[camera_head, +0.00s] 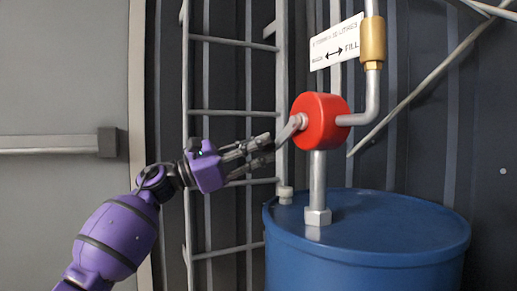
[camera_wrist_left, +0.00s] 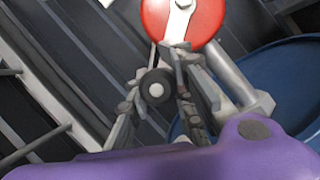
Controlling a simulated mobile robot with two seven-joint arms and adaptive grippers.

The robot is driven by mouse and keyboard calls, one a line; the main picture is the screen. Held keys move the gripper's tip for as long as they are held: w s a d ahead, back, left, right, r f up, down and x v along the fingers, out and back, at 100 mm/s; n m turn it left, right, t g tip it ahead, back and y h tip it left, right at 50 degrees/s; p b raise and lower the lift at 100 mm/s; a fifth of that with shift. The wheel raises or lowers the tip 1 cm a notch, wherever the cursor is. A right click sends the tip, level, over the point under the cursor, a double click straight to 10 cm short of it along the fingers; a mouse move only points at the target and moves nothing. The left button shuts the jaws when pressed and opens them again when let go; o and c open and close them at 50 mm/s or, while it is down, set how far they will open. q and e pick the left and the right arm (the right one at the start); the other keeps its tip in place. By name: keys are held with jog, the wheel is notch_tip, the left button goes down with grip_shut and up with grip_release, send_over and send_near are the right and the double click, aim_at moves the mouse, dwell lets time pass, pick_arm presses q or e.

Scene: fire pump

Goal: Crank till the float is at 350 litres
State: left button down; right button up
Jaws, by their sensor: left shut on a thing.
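The red round pump body (camera_head: 320,121) sits on a grey upright pipe above the blue drum (camera_head: 372,226). A short grey crank arm (camera_head: 291,128) reaches from the red body down and left. My left gripper (camera_head: 268,146) is at its lower end, its fingers closed around the crank handle. In the left wrist view the dark round handle end with a pale centre (camera_wrist_left: 155,90) lies between the fingers, below the red body (camera_wrist_left: 205,18). The head view hides most of the handle behind the fingers. No float or litre scale shows clearly. My right gripper is out of view.
A white sign (camera_head: 337,45) with a double arrow, the word FILL and small text about litres hangs above the pump. A grey ladder (camera_head: 248,115) stands behind my gripper. A grey door with a push bar (camera_head: 60,145) is at left.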

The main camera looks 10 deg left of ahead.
pick_arm(q)
jog(key=c, duration=1.6)
grip_release()
jog(key=shift+r, duration=0.1)
jog(key=v, duration=1.2)
